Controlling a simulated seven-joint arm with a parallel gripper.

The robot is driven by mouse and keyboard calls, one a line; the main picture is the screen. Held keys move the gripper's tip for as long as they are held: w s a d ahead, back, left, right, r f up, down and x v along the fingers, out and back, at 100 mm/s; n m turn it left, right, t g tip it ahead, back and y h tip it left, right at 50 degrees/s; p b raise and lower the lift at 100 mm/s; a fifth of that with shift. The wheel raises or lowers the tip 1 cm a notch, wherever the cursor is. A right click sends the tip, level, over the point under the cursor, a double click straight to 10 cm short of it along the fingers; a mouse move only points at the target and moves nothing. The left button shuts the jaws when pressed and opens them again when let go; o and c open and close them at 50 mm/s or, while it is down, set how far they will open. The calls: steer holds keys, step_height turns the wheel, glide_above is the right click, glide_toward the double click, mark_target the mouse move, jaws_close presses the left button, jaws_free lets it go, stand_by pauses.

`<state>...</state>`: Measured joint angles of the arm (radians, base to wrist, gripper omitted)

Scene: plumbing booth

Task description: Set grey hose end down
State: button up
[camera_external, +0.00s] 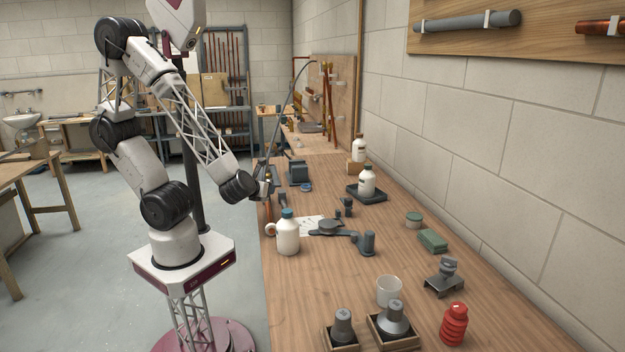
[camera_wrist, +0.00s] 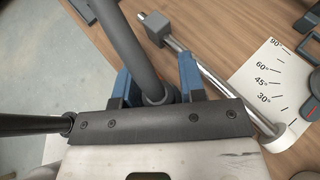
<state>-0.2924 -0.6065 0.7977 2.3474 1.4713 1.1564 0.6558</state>
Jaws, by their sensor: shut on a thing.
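The grey hose (camera_wrist: 128,45) runs down between the two blue fingers of my gripper (camera_wrist: 156,70) in the wrist view. A ring-like grey part of the hose end (camera_wrist: 157,95) shows between the fingers, close to the gripper body. In the external view, my gripper (camera_external: 265,180) is over the left edge of the bench (camera_external: 285,290), and the hose (camera_external: 278,125) arches up from it toward the back. My gripper is shut on the hose end. I cannot tell whether the hose end touches the bench.
A metal rod with a grey block (camera_wrist: 156,28) and an angle-marked sheet (camera_wrist: 265,85) lie beside my gripper. A white bottle (camera_external: 288,236) stands near the bench's left edge. Dark fittings (camera_external: 367,243), a mug (camera_external: 389,291) and a red part (camera_external: 454,324) stand nearer the front.

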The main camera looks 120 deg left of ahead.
steer(key=shift+f, duration=1.05)
steer(key=shift+w+a, duration=0.1)
steer(key=w+a, duration=0.3)
steer(key=w+a+f, duration=0.1)
steer(key=w+a, duration=0.2)
steer(key=w, duration=0.1)
steer(key=w+a, duration=0.3)
steer(key=w, duration=0.1)
steer(key=shift+w+a+f, duration=0.2)
steer(key=shift+a, duration=0.05)
steer(key=shift+w+a, duration=0.15)
steer(key=shift+w, duration=0.05)
steer(key=shift+w+a+f, duration=0.15)
steer(key=shift+f, duration=1.65)
steer(key=shift+f, duration=0.15)
